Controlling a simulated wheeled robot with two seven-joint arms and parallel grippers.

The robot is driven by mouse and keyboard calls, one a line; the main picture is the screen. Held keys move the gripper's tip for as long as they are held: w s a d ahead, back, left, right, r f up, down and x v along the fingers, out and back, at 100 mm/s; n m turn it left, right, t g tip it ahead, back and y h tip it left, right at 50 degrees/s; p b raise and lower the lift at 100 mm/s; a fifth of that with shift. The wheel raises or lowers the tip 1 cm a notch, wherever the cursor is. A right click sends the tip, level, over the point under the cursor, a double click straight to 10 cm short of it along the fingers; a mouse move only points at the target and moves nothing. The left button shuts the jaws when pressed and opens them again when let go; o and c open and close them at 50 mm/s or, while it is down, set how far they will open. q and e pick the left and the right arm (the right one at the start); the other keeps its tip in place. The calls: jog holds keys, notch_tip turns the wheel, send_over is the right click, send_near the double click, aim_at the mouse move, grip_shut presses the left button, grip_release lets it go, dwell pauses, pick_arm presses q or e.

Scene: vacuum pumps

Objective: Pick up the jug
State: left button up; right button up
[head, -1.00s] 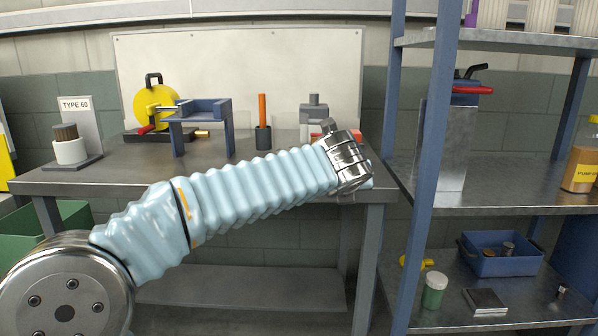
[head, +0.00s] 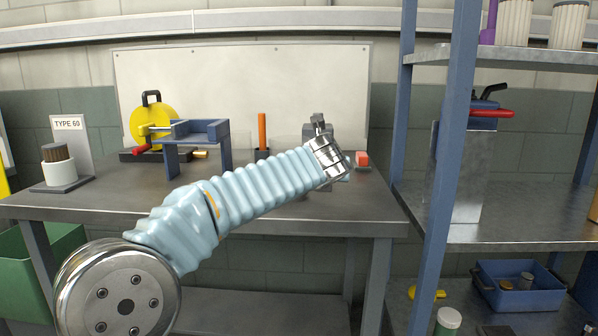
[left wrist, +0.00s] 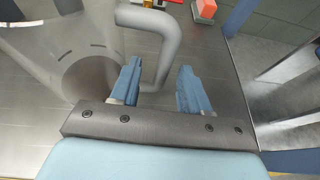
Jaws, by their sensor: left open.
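In the left wrist view, the jug (left wrist: 168,42) shows as a smooth grey loop handle. A rounded grey steel shape to its left looks like its body, but its outline blends with the metal tabletop. My left gripper (left wrist: 158,82) is open, with its two blue fingers apart. The lower bend of the handle lies between the fingertips in the picture; I cannot tell whether they touch it. In the head view, my left arm reaches over the bench and its wrist hides the fingers and most or all of the jug. My right gripper is not in view.
A red block (head: 362,159) lies just right of my wrist. A blue stand (head: 198,132), a yellow disc device (head: 152,127) and a brush in a white cup (head: 57,168) stand left on the bench (head: 110,200). A blue shelf post (head: 452,160) rises to the right.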

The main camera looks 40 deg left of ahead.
pick_arm(q)
jog(key=x, duration=0.3)
jog(key=shift+w+a+f, duration=0.1)
jog(key=shift+w+f, duration=0.1)
jog(key=shift+w, duration=0.15)
jog(key=shift+c, duration=0.3)
grip_shut()
